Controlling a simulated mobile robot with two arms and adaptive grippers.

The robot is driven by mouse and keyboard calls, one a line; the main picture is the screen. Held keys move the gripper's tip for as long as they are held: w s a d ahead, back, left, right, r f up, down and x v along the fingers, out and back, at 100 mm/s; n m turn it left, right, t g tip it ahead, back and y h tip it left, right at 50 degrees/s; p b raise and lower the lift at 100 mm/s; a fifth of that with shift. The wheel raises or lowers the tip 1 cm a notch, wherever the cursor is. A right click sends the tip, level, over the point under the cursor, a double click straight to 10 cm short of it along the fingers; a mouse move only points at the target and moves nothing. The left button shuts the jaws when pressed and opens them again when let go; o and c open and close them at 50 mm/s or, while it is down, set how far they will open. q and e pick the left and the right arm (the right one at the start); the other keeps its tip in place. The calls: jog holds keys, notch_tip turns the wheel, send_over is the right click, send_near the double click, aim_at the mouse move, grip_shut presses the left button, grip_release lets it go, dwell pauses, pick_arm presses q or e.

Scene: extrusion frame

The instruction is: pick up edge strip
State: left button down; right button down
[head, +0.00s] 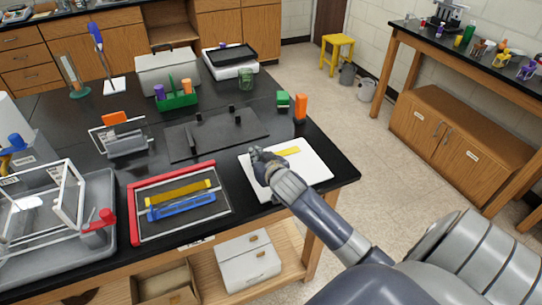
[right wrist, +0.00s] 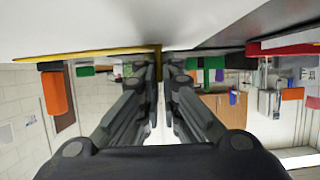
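A thin yellow edge strip (head: 285,152) lies on a white board (head: 312,172) at the right front of the black bench. My right gripper (head: 258,154) is low over the board at the strip's left end, pointing down. In the right wrist view its two fingertips (right wrist: 161,70) stand close together, with the yellow strip (right wrist: 90,53) reaching to them and a yellow bit between them. Whether they press on it is unclear. My left gripper is out of view.
A red-edged frame (head: 135,212) with a yellow and a blue bar stands left of the board. A dark flat plate (head: 235,130) lies behind. An orange block (head: 301,107) and a green block (head: 283,99) stand behind the board. A grey tray (head: 100,235) is at far left.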

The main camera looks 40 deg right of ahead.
jog(key=shift+r, duration=0.5)
notch_tip(320, 180, up, 2)
jog(key=shift+r+b, duration=0.2)
jog(key=shift+b, duration=0.2)
jog(key=s+d+b, duration=0.1)
jog(key=s, duration=0.4)
jog(key=s+d+r+b, duration=0.1)
jog(key=s+d, duration=0.1)
jog(key=s, duration=0.3)
jog(key=s+d, duration=0.2)
jog(key=s, duration=0.3)
jog(key=shift+d+r+b, duration=0.1)
jog(key=shift+r+b, duration=0.25)
jog(key=shift+b, duration=0.05)
